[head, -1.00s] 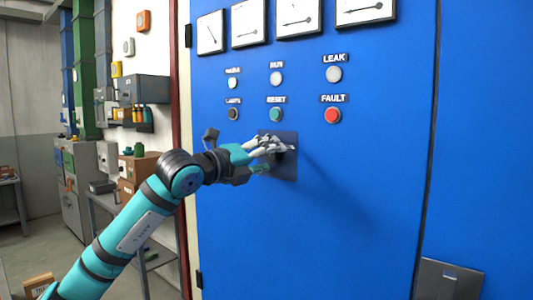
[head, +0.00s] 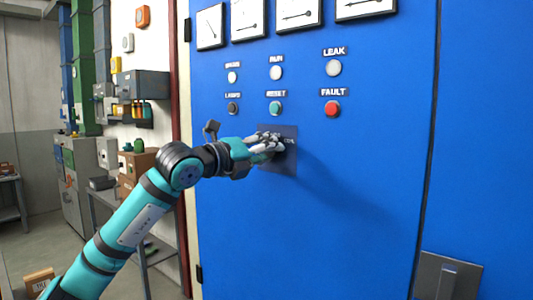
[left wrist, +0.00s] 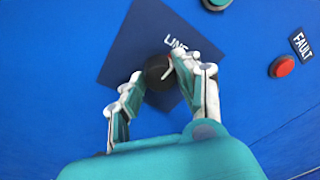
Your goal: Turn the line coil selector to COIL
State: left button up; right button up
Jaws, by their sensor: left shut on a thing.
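The line coil selector is a dark round knob (left wrist: 158,72) on a dark square plate (head: 289,163) on the blue cabinet door. In the left wrist view the word LINE shows on the plate (left wrist: 123,55) just beyond the knob; a COIL label cannot be made out. My left gripper (head: 278,145) is at the plate, its fingers closed on the knob from both sides, as the left wrist view also shows (left wrist: 153,80). In the head view the fingers hide most of the knob. My right gripper is not in view.
Above the plate are the green RESET button (head: 275,108), the red FAULT button (head: 333,109), several lamps and a row of gauges (head: 298,13). A grey handle plate (head: 432,275) is at the lower right. The door right of the selector is clear.

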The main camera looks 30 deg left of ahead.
pick_arm(q)
jog(key=m, duration=0.5)
jog(key=m+b, duration=0.1)
jog(key=m, duration=0.4)
jog(key=shift+g+y, duration=0.3)
jog(key=shift+g, duration=0.1)
jog(key=shift+m, duration=0.3)
jog(key=o, duration=1.1)
jog(key=shift+o, duration=0.2)
jog(key=shift+s+r, duration=0.1)
